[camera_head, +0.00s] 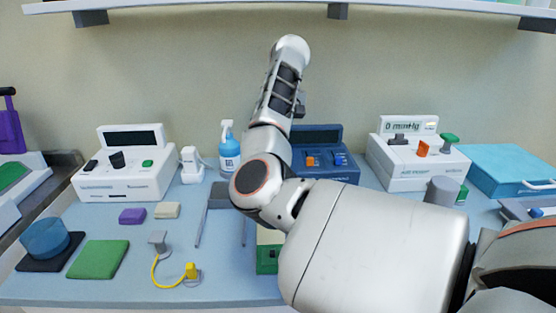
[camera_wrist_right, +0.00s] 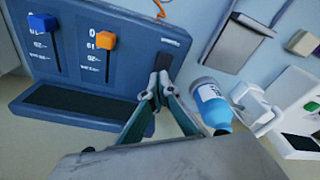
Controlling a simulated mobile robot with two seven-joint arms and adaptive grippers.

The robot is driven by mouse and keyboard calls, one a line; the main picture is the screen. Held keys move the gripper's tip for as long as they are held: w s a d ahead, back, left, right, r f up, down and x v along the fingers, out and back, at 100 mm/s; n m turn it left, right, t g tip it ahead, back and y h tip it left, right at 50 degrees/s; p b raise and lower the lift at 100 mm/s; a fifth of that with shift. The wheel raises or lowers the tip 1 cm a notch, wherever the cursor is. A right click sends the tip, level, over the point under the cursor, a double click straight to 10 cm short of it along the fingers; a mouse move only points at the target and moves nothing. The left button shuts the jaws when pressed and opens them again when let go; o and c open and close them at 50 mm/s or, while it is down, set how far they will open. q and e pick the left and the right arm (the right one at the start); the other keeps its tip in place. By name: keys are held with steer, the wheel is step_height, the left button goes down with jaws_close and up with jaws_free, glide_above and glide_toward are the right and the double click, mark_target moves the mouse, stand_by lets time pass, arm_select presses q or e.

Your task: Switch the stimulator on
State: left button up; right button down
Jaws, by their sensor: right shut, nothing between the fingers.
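The blue device (camera_head: 325,137) with an orange slider and a blue slider seems to be the stimulator. It stands at the back middle of the counter, partly hidden by my right arm. In the wrist view its blue panel (camera_wrist_right: 120,65) shows upside down, with the blue slider (camera_wrist_right: 43,22), the orange slider (camera_wrist_right: 104,40) and a dark, unlit screen (camera_wrist_right: 80,108). My right gripper (camera_wrist_right: 158,84) is shut and empty. Its tips are at a small dark switch-like part (camera_wrist_right: 163,60) near the panel's edge; I cannot tell whether they touch. My left gripper is not in view.
A blue-labelled bottle (camera_wrist_right: 211,108) stands close beside my right gripper. A white device (camera_head: 123,180) is at the left, another (camera_head: 415,175) at the right. Pads, a yellow-cabled clip (camera_head: 190,272) and a grey stand (camera_head: 218,197) lie in front. A shelf (camera_head: 200,5) hangs above.

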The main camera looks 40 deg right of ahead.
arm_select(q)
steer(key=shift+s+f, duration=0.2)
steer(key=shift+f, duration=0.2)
arm_select(e)
steer(key=shift+f, duration=0.55)
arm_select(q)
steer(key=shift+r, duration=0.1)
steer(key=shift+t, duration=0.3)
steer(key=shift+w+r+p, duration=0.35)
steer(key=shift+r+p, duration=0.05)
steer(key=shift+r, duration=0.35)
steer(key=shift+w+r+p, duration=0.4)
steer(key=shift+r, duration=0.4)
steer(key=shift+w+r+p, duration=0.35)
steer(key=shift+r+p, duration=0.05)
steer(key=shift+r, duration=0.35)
arm_select(e)
steer(key=shift+r, duration=3.6)
